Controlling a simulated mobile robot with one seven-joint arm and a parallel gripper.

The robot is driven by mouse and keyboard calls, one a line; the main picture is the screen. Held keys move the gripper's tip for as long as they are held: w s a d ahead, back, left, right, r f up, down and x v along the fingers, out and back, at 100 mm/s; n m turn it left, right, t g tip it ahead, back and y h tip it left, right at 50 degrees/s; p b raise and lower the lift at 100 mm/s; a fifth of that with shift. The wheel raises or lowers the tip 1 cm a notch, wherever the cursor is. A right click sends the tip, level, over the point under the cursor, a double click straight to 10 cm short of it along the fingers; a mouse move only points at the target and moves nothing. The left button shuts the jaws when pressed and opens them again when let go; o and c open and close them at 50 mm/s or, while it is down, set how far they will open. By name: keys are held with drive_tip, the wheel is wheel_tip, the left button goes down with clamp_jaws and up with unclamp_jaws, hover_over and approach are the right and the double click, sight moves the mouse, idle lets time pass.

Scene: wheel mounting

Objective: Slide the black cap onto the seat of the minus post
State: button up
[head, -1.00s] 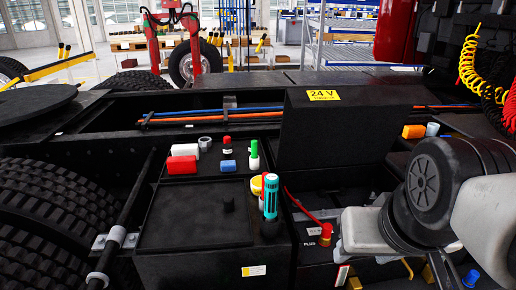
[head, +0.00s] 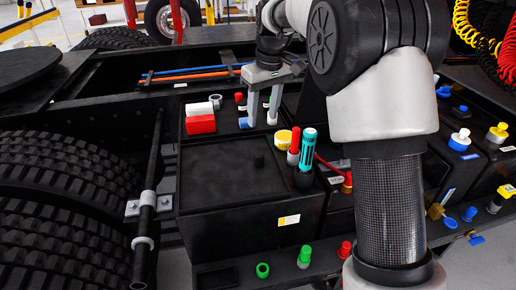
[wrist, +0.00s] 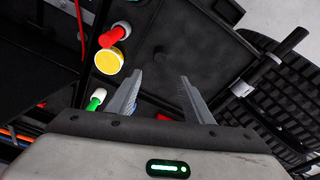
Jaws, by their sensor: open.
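A small black knob, seemingly the black cap (head: 258,158), stands upright on the black box lid (head: 215,178) in the head view. In the wrist view it is a faint dark bump (wrist: 159,49) ahead of the fingers, hard to make out on the dark lid. My gripper (head: 262,122) is open and empty, fingers pointing down, beyond the cap at the far edge of the lid. In the wrist view the gripper (wrist: 160,78) shows its two fingers spread apart. I cannot make out the minus post; my arm covers part of the battery bay. A red cap (head: 347,183) shows there.
A yellow-lidded jar (head: 284,137), a red-topped bottle and a teal cylinder (head: 308,148) stand at the lid's right. Several caps sit on the front ledge and right side.

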approach(259, 154)
drive_tip(key=f, duration=0.5)
drive_tip(key=shift+w+a, duration=0.35)
drive_tip(key=shift+w+a+f, duration=0.1)
drive_tip(key=shift+w+f, duration=0.05)
drive_tip(key=shift+f, duration=1.2)
drive_tip(key=shift+w+f, duration=0.1)
drive_tip(key=shift+f, duration=1.3)
drive_tip(key=c, duration=1.1)
